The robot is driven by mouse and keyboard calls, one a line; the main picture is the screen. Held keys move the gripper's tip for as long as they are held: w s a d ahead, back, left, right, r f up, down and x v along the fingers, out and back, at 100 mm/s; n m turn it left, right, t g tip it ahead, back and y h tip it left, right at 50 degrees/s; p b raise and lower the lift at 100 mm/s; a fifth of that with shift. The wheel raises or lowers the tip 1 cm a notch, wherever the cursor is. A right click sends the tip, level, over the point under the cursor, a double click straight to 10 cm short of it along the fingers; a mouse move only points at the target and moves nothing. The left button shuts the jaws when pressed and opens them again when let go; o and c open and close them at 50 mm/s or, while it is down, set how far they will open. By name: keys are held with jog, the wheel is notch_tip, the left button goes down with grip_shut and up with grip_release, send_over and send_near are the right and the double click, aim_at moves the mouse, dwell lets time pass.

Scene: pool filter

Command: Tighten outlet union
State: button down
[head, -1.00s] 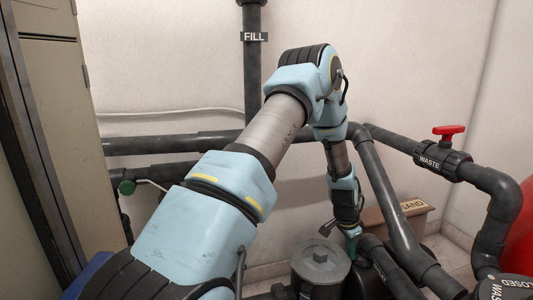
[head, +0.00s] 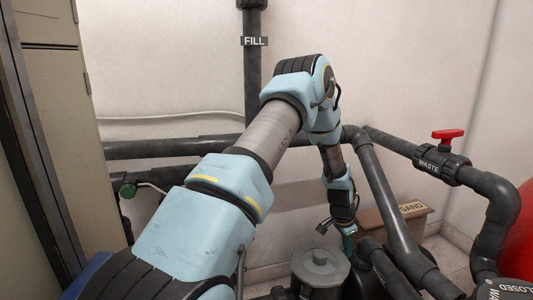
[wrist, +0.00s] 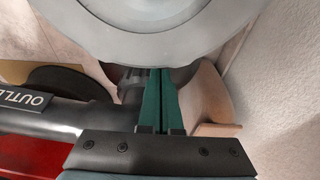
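A dark pipe (wrist: 60,116) with a label reading "OUTLE", cut off by the picture edge, runs in from the left in the wrist view. A dark ribbed collar (wrist: 130,86), which looks like the outlet union, sits at its right end, partly hidden behind my fingers. My gripper (wrist: 161,72) has two green fingers lying almost together, with only a thin line between them and nothing visible in it. The tips overlap the collar's right side in the picture; I cannot tell whether they touch it. In the head view my gripper (head: 348,243) points down behind the grey-lidded pot.
The grey-lidded pot (head: 320,262) stands close to my gripper. Dark pipes (head: 385,195) slope down on the right, with a red-handled WASTE valve (head: 443,160). A SAND box (head: 398,218) stands by the wall. A large grey round surface (wrist: 150,30) fills the wrist view's top.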

dwell(0.5)
jog(key=shift+a+r+p, duration=0.15)
jog(key=shift+a+p, duration=0.15)
jog(key=shift+p, duration=0.05)
jog(key=p+v, duration=0.2)
jog(key=d+p+v, duration=0.1)
jog(key=p+v, duration=0.1)
jog(key=v, duration=0.1)
jog(key=shift+w+r, duration=0.2)
jog(key=shift+r, duration=0.2)
